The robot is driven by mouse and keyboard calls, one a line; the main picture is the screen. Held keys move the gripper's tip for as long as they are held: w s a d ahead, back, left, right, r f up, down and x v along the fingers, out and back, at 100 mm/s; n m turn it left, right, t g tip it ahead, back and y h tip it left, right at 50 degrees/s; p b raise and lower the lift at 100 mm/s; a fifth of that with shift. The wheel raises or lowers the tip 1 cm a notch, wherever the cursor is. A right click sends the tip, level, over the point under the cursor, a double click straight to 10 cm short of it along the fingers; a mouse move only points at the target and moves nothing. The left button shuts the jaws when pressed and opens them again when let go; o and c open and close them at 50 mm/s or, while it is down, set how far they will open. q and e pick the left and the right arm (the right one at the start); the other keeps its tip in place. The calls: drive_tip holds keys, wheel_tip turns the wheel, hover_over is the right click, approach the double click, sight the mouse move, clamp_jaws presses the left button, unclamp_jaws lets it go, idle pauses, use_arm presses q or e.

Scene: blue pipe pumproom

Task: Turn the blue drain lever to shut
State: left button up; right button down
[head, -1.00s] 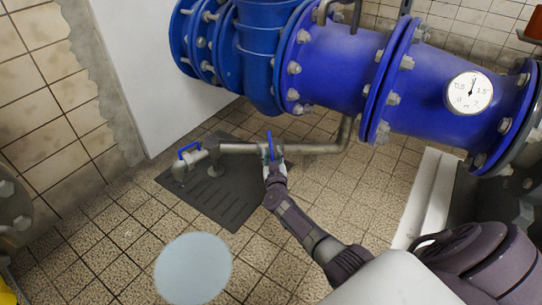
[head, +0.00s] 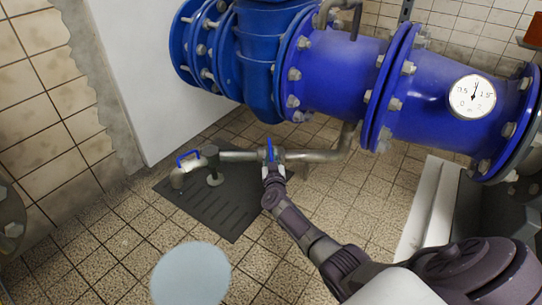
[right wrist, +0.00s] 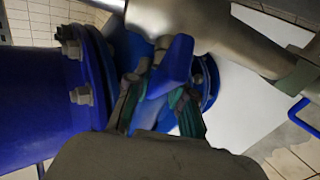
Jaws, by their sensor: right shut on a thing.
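The blue drain lever (head: 270,149) sits on the thin grey drain pipe (head: 318,156) below the large blue pipe. In the head view it points up in the picture, across the pipe. My right gripper (head: 273,171) is at its near end, shut on it. In the right wrist view the blue lever (right wrist: 174,62) rises between the two fingers of my right gripper (right wrist: 158,102). The fingers hide part of the lever and its valve body. My left gripper is not in view.
A second blue handle (head: 187,157) is on a tap at the pipe's left end, above a dark floor grate (head: 225,211). The big blue flanged pipe (head: 335,70) with a round gauge (head: 471,97) runs above. A pale disc (head: 191,275) shows at the bottom. Tiled floor is clear nearby.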

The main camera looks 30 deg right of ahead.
drive_tip(key=shift+r+m+h+p, duration=0.15)
drive_tip(key=shift+m+h+p, duration=0.2)
drive_tip(key=shift+m, duration=0.25)
drive_tip(key=shift+m+g+h, duration=0.4)
drive_tip(key=shift+m+h, duration=0.05)
drive_tip(key=shift+m, duration=0.15)
drive_tip(key=c, duration=1.2)
unclamp_jaws()
